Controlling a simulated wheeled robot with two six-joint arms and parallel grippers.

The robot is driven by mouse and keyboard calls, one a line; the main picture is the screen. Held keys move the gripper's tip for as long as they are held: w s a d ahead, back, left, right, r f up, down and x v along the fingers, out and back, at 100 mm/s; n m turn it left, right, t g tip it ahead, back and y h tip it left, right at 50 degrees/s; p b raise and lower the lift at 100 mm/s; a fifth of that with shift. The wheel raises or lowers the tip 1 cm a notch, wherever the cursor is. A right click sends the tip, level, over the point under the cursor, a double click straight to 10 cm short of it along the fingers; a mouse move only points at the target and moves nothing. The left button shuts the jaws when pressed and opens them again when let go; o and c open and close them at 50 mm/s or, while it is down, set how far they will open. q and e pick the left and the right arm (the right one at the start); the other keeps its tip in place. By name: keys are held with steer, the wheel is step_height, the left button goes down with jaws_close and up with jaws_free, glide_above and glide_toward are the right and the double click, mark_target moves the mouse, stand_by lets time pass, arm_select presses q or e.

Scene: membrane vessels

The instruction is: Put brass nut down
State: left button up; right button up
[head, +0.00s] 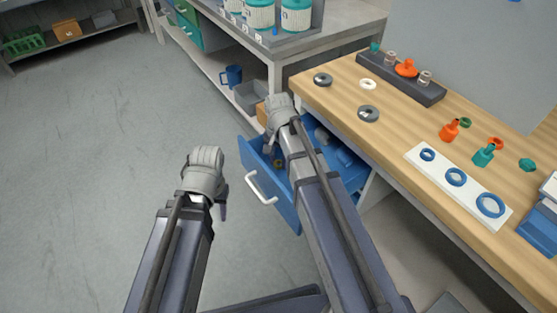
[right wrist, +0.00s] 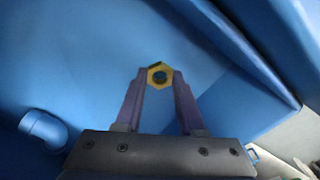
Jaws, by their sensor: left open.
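The brass nut (right wrist: 157,75) is a small yellow hex ring with a dark hole, seen in the right wrist view. My right gripper (right wrist: 159,78) has one fingertip on each side of it and is shut on it. I cannot tell whether the nut touches the drawer floor. My left gripper (head: 223,207) is open and empty over the floor, left of the drawer.
A blue pipe elbow (right wrist: 43,128) lies in the drawer at the left of the right wrist view. The wooden bench (head: 388,128) at the right holds rings, a dark rack (head: 425,92) and a white board (head: 412,154). Grey floor is clear at the left.

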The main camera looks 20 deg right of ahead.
steer(key=o, duration=0.4)
steer(key=shift+o, duration=0.2)
step_height(320, 180, up, 12)
steer(key=p, duration=1.2)
steer(key=shift+r, duration=0.15)
